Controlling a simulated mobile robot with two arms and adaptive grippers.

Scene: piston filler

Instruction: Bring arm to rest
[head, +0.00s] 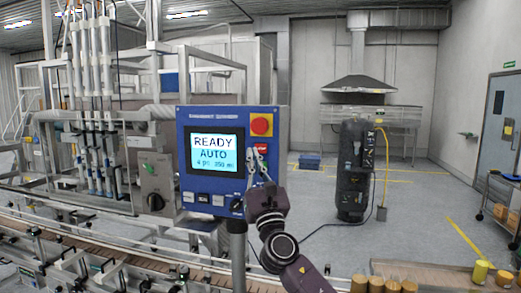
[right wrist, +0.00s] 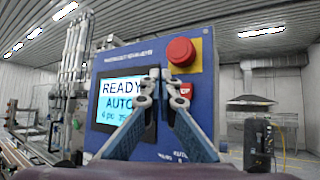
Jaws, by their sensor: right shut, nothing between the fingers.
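My right gripper (head: 256,156) is shut and empty in front of the right side of a blue control panel (head: 213,112). In the right wrist view its fingertips (right wrist: 160,74) meet just below the red emergency button (right wrist: 181,52) on its yellow plate. That button also shows in the head view (head: 261,124). A red button marked STOP (right wrist: 185,90) is partly behind the fingers. The panel screen (head: 214,152) reads READY, AUTO. I cannot tell whether the fingers touch the panel. My left gripper is not in view.
The filling machine with vertical tubes (head: 92,110) and a conveyor (head: 60,240) are at left. A dark cylindrical unit (head: 355,170) with a yellow hose stands behind at right.

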